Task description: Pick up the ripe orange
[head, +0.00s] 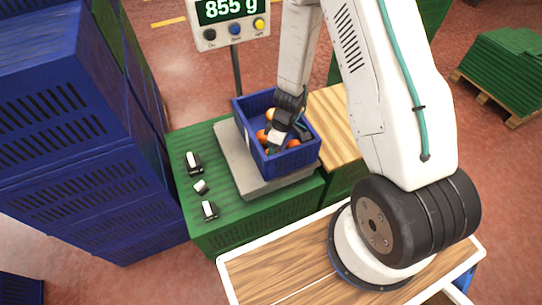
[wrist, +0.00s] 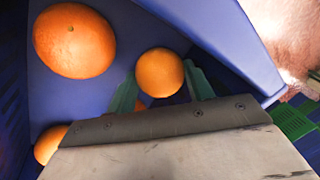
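The blue crate (head: 292,163) stands on the scale's grey platform and holds several oranges. In the wrist view, one evenly orange fruit (wrist: 160,72) lies between the tips of my gripper's green fingers (wrist: 160,82). The fingers are apart, one on each side of it; whether they touch it is hard to tell. A larger-looking orange (wrist: 75,40) lies at the upper left, and another (wrist: 47,145) is partly hidden at the lower left. A sliver of orange (wrist: 146,102) shows between the fingers. In the head view my gripper (head: 275,146) reaches down inside the crate.
Small black-and-white items (head: 194,162) lie on the green crate (head: 215,140) left of the scale. A tall stack of blue crates (head: 70,110) stands at the left. A wooden board (head: 338,118) is right of the crate.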

